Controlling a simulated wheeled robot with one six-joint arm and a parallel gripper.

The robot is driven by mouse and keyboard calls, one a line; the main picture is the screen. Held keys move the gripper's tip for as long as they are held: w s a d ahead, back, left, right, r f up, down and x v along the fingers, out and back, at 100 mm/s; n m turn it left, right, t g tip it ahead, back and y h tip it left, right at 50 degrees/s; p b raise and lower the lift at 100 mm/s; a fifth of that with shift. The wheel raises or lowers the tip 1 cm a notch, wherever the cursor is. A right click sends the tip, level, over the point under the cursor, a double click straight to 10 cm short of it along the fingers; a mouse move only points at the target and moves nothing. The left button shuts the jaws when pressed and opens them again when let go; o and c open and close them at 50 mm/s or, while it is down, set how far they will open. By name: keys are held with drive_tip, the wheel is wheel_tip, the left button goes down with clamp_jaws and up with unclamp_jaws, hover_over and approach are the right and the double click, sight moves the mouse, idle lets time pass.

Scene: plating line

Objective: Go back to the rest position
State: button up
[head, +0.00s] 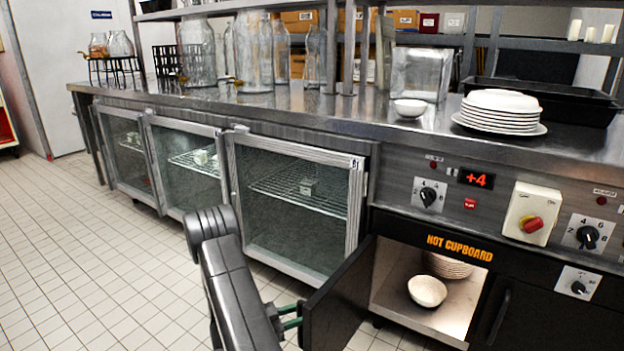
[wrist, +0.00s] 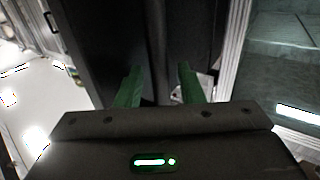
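My gripper (head: 295,314) is low in the head view, beside the outer edge of the open hot cupboard door (head: 338,299). In the wrist view my gripper (wrist: 160,76) has its two green fingers clearly apart, with no loose object between them. A dark upright panel edge lies beyond the gap between the fingers. I cannot tell whether a finger touches the door. A white bowl (head: 427,291) sits on the floor of the hot cupboard (head: 388,296), in front of a stack of bowls (head: 447,266).
The steel counter (head: 340,112) holds a stack of white plates (head: 499,112), a small bowl (head: 410,108) and glass jars. Glass-fronted fridges (head: 296,195) stand left of the open door. The tiled floor (head: 90,260) at left is clear.

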drive_tip(key=shift+w+d, duration=0.1)
drive_tip(key=shift+d, duration=0.35)
drive_tip(key=shift+r, duration=0.1)
